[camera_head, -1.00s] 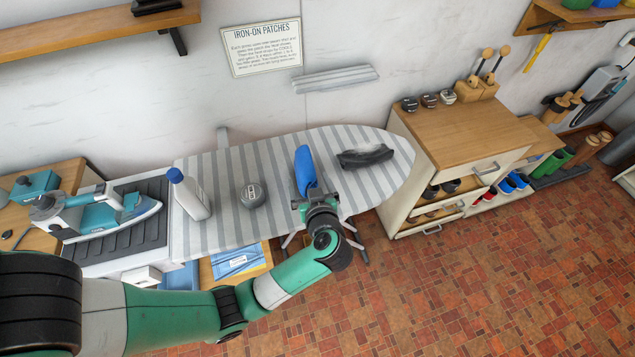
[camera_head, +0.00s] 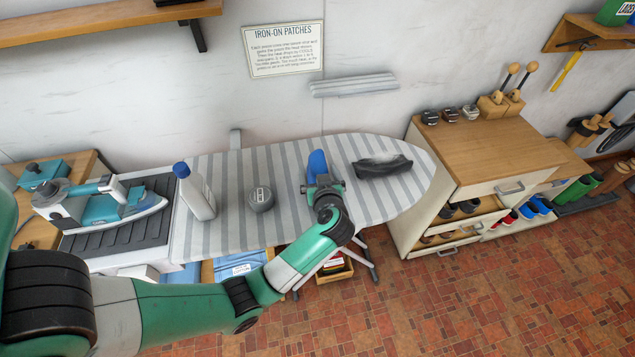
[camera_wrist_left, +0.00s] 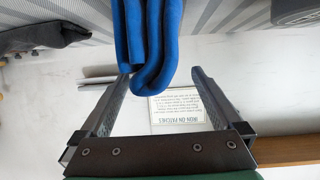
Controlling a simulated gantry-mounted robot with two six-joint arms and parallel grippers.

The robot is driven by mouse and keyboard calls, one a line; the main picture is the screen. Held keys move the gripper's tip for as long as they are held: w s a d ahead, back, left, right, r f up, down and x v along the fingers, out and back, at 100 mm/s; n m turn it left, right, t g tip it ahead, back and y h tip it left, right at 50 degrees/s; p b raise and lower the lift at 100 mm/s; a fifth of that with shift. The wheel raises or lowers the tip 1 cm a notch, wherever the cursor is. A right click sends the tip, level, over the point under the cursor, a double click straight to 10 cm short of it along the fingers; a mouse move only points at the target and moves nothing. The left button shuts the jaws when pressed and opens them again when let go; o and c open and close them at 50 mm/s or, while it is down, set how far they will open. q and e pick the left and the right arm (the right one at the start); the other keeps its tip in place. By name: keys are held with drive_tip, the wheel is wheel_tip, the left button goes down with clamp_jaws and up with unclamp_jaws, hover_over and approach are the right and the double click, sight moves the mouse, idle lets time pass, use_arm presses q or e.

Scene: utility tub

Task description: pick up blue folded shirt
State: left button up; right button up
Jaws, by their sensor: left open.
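The blue folded shirt (camera_head: 317,163) rests on the striped ironing board (camera_head: 290,160), between a grey round tin and a dark cloth. My left gripper (camera_head: 324,186) is at the shirt's near end and hides part of it. In the left wrist view, the folded layers of the shirt (camera_wrist_left: 150,45) hang down from the top of the picture. The open fingers of my left gripper (camera_wrist_left: 161,72) have their tips on either side of the shirt's rounded end, with gaps visible. My right gripper is not in view.
A white bottle with a blue cap (camera_head: 194,190) and the grey tin (camera_head: 261,199) stand left of the shirt. The dark cloth (camera_head: 382,166) lies close on its right. An iron (camera_head: 105,208) sits further left. A wooden cabinet (camera_head: 485,150) stands beyond the board's right end.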

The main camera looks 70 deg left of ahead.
use_arm(q)
drive_tip(key=shift+x, duration=1.2)
drive_tip(key=shift+r, duration=0.1)
clamp_jaws()
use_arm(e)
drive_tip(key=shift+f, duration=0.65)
use_arm(q)
drive_tip(key=r+p, duration=0.1)
drive_tip(key=r, duration=0.1)
drive_tip(key=r+p, duration=0.2)
drive_tip(key=shift+s+r, duration=0.25)
drive_tip(key=s+r+p, duration=0.8)
drive_tip(key=s, duration=0.5)
drive_tip(key=shift+s+a+r, duration=0.25)
drive_tip(key=shift+s, duration=0.05)
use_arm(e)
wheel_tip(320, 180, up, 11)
